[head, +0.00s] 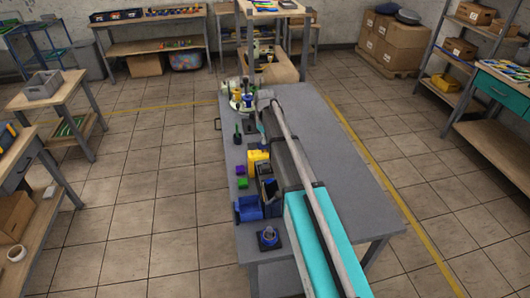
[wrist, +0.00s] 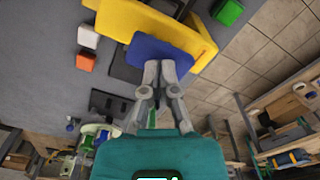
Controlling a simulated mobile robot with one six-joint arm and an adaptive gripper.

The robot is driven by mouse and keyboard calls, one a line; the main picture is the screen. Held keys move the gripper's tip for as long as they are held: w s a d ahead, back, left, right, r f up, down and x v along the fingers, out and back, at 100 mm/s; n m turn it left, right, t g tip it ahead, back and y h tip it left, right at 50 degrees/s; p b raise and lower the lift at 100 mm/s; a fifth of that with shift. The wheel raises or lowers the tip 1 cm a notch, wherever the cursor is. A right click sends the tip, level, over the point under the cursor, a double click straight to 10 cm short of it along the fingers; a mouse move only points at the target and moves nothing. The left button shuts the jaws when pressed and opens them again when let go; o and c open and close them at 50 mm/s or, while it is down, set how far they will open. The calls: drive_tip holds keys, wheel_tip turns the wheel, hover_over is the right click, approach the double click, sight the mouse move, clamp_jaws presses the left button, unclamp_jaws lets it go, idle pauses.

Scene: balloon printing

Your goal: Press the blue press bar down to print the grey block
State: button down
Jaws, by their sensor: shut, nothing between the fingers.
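The yellow press (wrist: 130,20) stands on the grey table, with the blue press bar (wrist: 160,51) at its end towards my fingers. In the head view the yellow press (head: 258,159) is left of my arm, and the bar is too small to make out. My gripper (wrist: 160,66) is shut and empty. Its fingertips overlap the bar's edge in the wrist view; I cannot tell whether they touch it. A pale block (wrist: 88,35) lies beside the press. I cannot identify the grey block for certain.
A red-orange block (wrist: 86,61) lies near the pale one. A purple block (head: 240,170), a green block (head: 242,183) and a blue bin (head: 249,208) stand along the table's left edge. Bottles on a round plate (head: 241,103) stand at the far end. The table's right side (head: 345,170) is clear.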

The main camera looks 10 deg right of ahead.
drive_tip(key=shift+f+b, duration=1.1)
drive_tip(key=shift+f, duration=0.15)
drive_tip(key=shift+r, duration=0.15)
wheel_tip(320, 180, up, 11)
drive_tip(key=p, duration=1.1)
drive_tip(key=shift+r+p, duration=0.2)
drive_tip(key=shift+p, duration=0.1)
drive_tip(key=s+f+m+b, duration=0.3)
drive_tip(key=s, duration=1.1)
drive_tip(key=s+f+m+b, duration=0.3)
drive_tip(key=s+f+b, duration=0.1)
drive_tip(key=s, duration=1.1)
